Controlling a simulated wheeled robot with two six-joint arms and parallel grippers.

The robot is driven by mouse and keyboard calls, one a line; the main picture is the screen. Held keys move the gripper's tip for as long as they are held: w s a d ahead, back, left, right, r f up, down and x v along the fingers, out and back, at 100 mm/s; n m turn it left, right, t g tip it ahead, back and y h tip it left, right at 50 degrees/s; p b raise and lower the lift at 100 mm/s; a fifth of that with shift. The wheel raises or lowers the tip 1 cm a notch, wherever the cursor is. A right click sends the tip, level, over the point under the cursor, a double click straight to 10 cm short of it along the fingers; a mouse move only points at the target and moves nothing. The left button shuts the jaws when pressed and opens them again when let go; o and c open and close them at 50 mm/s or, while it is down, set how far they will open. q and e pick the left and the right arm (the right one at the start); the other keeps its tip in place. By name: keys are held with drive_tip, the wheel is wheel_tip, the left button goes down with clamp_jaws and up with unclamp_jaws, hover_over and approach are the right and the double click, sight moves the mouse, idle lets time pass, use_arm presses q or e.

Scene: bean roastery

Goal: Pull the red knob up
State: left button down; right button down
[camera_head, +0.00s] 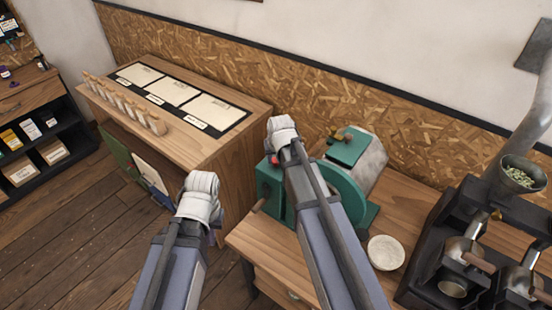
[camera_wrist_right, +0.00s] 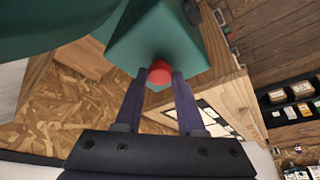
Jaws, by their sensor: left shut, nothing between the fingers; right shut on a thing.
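The red knob (camera_wrist_right: 160,68) is on the green metal housing of the machine (camera_wrist_right: 150,38) in the right wrist view. My right gripper (camera_wrist_right: 160,78) is shut on the red knob, with a dark finger on either side of it. My left gripper (camera_head: 216,237) hangs low to the left, apart from the machine. Its fingers barely show below the white wrist; it is shut and empty.
A wooden cabinet (camera_head: 245,165) with sample cards and a wooden rack stands behind on the left. A pale round bowl (camera_head: 386,252) sits right of the machine. A black roaster (camera_head: 440,250) stands further right. Open floor lies at the left.

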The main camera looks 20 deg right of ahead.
wheel_tip(320, 180, up, 3)
drive_tip(key=p, duration=0.3)
drive_tip(key=shift+f, duration=0.1)
drive_tip(key=shift+w+f, duration=0.1)
drive_tip(key=shift+f, duration=0.05)
drive_tip(key=c, duration=0.5)
unclamp_jaws()
drive_tip(key=p+v, duration=0.7)
drive_tip(key=v, duration=0.1)
idle(0.3)
